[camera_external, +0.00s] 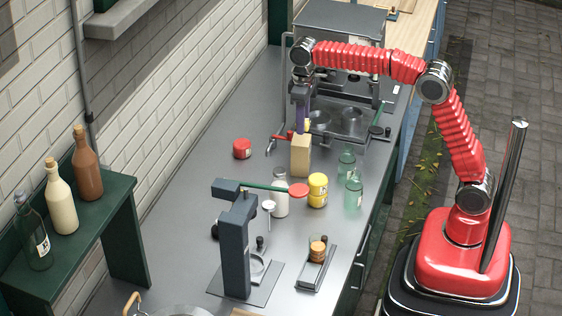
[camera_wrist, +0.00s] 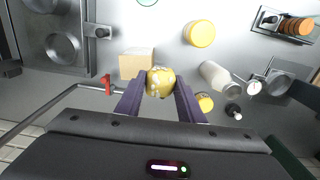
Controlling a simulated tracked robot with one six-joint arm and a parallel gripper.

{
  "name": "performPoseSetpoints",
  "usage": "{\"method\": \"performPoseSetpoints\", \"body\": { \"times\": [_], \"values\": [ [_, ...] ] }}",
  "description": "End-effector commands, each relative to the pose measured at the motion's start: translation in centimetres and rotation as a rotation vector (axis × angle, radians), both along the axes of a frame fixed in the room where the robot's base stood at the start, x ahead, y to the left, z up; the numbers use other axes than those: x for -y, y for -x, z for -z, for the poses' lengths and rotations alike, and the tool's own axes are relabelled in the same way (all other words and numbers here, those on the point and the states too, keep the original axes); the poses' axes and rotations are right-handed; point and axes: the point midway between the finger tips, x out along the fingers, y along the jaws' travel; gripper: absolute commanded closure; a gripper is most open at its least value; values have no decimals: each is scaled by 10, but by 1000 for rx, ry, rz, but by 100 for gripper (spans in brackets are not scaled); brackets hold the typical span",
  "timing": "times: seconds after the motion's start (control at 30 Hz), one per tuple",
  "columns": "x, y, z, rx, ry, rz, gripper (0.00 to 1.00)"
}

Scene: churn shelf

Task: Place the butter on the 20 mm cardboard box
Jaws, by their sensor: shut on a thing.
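My gripper (camera_wrist: 161,88) is shut on the butter (camera_wrist: 160,81), a rounded yellow lump with pale specks, in the wrist view. In the external view my gripper (camera_external: 301,122) points down just above or behind the tan cardboard box (camera_external: 300,157), and only a sliver of yellow shows beside the fingers. The box stands upright on the grey counter. In the wrist view the box (camera_wrist: 133,66) lies just left of the butter and a little farther up the picture. The gap between butter and box is too small to judge.
A red tin (camera_external: 242,148) stands left of the box. A metal machine (camera_external: 338,70) with a red-handled lever is behind. A dark stand (camera_external: 237,245) has a green arm.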

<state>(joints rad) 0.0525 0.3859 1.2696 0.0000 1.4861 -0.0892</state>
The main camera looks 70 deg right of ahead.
Motion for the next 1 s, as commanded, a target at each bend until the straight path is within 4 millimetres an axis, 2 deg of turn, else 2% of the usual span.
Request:
{"method": "performPoseSetpoints", "body": {
  "times": [0.1,0.3,0.77,1.0],
  "values": [
    [27,-12,-10,1,0,20,88],
    [52,-20,-19,1,0,35,88],
    [54,-21,-17,0,0,37,88],
    [54,-20,15,-3,-1,37,88]
  ]
}}
